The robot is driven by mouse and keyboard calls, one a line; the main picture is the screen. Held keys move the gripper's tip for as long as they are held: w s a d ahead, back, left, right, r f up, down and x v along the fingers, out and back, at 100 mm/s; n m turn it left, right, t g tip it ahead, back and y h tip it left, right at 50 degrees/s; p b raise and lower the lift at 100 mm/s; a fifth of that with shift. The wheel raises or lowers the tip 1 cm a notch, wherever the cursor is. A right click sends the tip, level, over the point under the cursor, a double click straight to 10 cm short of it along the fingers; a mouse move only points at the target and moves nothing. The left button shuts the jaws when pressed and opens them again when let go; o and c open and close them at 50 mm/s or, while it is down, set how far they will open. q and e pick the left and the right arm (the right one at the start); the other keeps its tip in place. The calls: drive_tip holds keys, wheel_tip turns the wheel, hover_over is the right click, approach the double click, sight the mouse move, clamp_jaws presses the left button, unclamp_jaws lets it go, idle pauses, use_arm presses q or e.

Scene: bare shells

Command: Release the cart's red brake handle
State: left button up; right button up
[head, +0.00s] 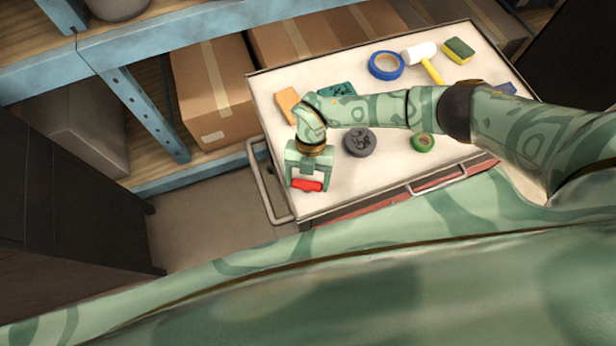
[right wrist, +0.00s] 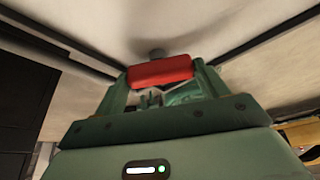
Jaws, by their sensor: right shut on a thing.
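The red brake handle (head: 307,185) sits at the near left corner of the cart (head: 320,205). It also shows in the right wrist view (right wrist: 160,71), lying across between the two fingers. My right gripper (head: 308,182) is shut on the red handle. In the right wrist view the gripper (right wrist: 160,85) has a finger at each end of the handle, and a grey round post stands just behind it. My left gripper does not show in either view.
The cart top carries blue tape (head: 386,65), a mallet (head: 424,56), a sponge (head: 459,50), a dark grey disc (head: 360,142) and green tape (head: 423,142). A metal push bar (head: 262,185) runs along its left side. Shelving with boxes (head: 215,90) stands behind.

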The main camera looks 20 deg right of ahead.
drive_tip(key=n+h, duration=0.1)
drive_tip(key=n, duration=0.2)
drive_tip(key=n+h, duration=0.1)
drive_tip(key=n, duration=0.1)
drive_tip(key=shift+a+n+b, duration=0.15)
drive_tip(key=shift+n+b, duration=0.15)
drive_tip(key=shift+n, duration=0.1)
idle(0.4)
drive_tip(key=o, duration=1)
drive_tip(key=v, duration=0.5)
drive_tip(key=p+v, duration=0.1)
drive_tip(key=v, duration=0.4)
drive_tip(key=p+v, duration=0.1)
drive_tip(key=v, duration=0.5)
drive_tip(key=shift+w+a, duration=0.3)
drive_tip(key=shift+w, duration=0.1)
drive_tip(key=shift+s+g, duration=0.1)
drive_tip(key=shift+g, duration=0.2)
